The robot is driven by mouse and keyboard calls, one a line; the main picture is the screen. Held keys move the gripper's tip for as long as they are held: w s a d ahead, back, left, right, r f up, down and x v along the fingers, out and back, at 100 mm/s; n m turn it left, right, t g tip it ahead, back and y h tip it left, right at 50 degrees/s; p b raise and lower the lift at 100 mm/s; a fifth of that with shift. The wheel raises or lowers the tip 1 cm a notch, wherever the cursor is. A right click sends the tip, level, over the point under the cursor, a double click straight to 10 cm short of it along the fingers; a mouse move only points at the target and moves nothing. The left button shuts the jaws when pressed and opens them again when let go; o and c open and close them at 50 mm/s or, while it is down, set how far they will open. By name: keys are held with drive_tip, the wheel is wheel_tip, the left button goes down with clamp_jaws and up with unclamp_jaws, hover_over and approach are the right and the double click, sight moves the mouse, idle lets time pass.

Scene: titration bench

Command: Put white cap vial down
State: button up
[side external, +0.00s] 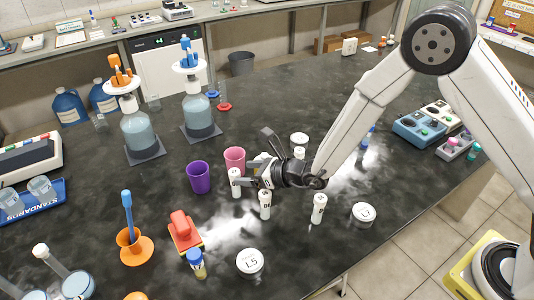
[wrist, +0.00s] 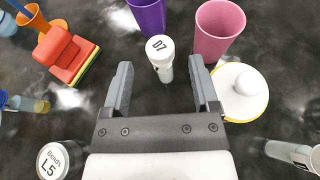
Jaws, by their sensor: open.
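A white cap vial (side external: 235,183) stands upright on the dark bench. In the wrist view, its round cap with dark marking (wrist: 160,48) is between and slightly beyond my fingertips. My gripper (side external: 246,181) is open and low over the bench, with the vial at its tips. In the wrist view, my two grey fingers (wrist: 161,70) are spread either side of the vial, with a visible gap on each side. Other white-capped vials stand nearby, one just in front of my gripper (side external: 265,204) and one farther right (side external: 318,208).
A purple cup (side external: 198,177) and a pink cup (side external: 235,160) stand close behind the vial. A red-orange block (side external: 184,231), an orange funnel holder (side external: 134,247) and the L5 jar (side external: 250,263) are toward the front. A white knobbed lid (wrist: 240,88) lies right of my fingers.

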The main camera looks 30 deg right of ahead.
drive_tip(key=shift+v, duration=2.95)
drive_tip(key=shift+s, duration=0.1)
drive_tip(key=s+d+r+n+g, duration=0.1)
drive_tip(key=s+d+n+g, duration=0.1)
drive_tip(key=s+n+g, duration=0.45)
drive_tip(key=s+d+r+n+g, duration=0.1)
drive_tip(key=s+d+n+g, duration=0.15)
drive_tip(key=s+n, duration=0.65)
drive_tip(key=s+d+r+n+h, duration=0.2)
drive_tip(key=d+n+h, duration=0.5)
drive_tip(key=d+n, duration=0.6)
drive_tip(key=shift+d+r+n, duration=0.3)
drive_tip(key=shift+d+n, duration=0.05)
drive_tip(key=shift+d, duration=0.15)
